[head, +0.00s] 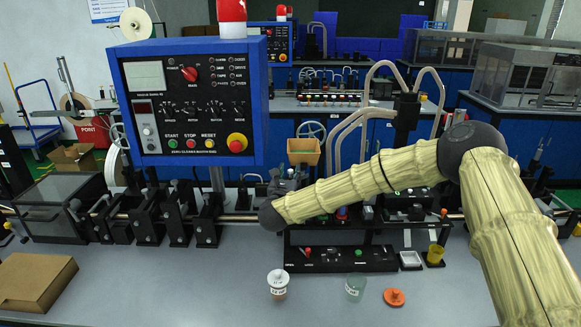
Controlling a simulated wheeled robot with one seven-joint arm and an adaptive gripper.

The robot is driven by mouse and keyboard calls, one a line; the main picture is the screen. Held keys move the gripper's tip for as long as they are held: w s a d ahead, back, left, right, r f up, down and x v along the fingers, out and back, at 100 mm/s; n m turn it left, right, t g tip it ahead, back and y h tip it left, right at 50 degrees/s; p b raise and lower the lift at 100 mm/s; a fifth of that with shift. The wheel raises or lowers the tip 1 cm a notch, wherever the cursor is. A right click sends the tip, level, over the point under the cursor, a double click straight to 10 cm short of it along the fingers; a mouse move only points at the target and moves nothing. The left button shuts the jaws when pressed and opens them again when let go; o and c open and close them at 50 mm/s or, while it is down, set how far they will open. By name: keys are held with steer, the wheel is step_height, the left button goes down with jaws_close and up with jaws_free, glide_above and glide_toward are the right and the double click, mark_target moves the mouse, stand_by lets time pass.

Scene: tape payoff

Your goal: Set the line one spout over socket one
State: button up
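Several pale curved spout tubes (345,122) fan out from a black post (406,112) behind my arm. Some arch up high and others bend down to the left. I cannot tell which one is line one. A black fixture (340,258) with small coloured knobs stands on the bench below my arm. The sockets are not clearly visible, and my forearm covers much of the area under the spouts. My gripper (287,182) seems to be the dark grey parts just behind the arm's rounded end, left of the spouts. Its fingers are too small and hidden to read.
A blue control panel (188,102) stands at the left. A labelled white-lidded cup (278,284), a clear cup (355,288) and an orange lid (394,297) sit at the front. A cardboard box (35,283) lies front left. A tan bin (303,151) stands behind my gripper.

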steer(key=shift+w+d+p, duration=0.25)
steer(key=shift+w+p, duration=0.1)
steer(key=shift+w, duration=0.85)
jaws_close()
